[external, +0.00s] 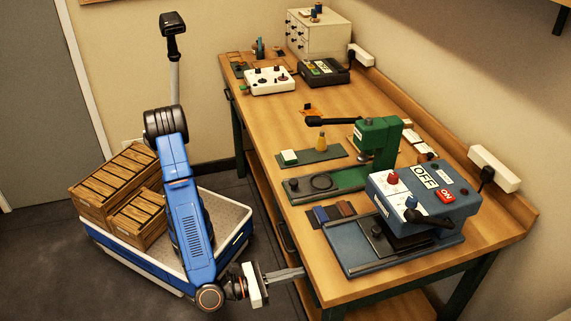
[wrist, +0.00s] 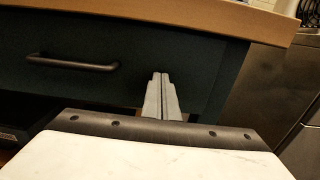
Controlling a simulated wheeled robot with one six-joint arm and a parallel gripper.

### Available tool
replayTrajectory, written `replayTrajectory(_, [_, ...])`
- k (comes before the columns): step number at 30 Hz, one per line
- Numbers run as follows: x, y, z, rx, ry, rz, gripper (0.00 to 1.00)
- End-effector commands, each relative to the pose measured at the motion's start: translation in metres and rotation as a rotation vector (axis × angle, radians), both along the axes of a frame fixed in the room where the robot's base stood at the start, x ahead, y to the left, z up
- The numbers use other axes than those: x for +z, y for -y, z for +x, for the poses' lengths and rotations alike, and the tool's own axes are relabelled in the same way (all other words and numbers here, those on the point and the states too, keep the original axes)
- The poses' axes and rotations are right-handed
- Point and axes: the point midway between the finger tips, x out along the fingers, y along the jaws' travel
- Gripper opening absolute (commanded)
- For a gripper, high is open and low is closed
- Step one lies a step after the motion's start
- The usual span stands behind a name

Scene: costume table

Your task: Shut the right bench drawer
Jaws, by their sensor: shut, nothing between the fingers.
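In the wrist view a dark drawer front (wrist: 95,88) lies below the wooden bench top, with a dark bar handle (wrist: 72,63) on its left part. My gripper (wrist: 160,76) is shut and empty, its grey fingers together, pointing at the front to the right of the handle. I cannot tell whether the tips touch it. In the external view my gripper (external: 302,271) is low beside the bench's front edge, near the right end. A dark handle (external: 286,237) shows below that edge. Most of the drawer is hidden under the top, and any remaining gap is hard to judge.
The wooden bench (external: 280,135) carries a green press (external: 375,145), a blue machine with an OFF sign (external: 425,190), and a white control box (external: 269,80). Wooden crates (external: 120,180) ride on my base. Dark floor is free at the lower left.

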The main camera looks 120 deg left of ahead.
Motion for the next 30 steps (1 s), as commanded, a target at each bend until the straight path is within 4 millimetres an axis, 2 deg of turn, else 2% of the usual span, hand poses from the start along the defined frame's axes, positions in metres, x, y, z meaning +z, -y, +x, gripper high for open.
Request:
replayTrajectory(1, [0.003,-0.005,0.005,0.005,0.005,-0.001,0.00])
replayTrajectory(5, [0.003,0.002,-0.001,0.003,0.006,0.000,0.00])
replayTrajectory(21, [0.001,0.080,-0.078,-0.007,0.002,0.001,0.00])
replayTrajectory(30, [0.001,0.101,-0.100,-0.004,0.002,0.001,0.00])
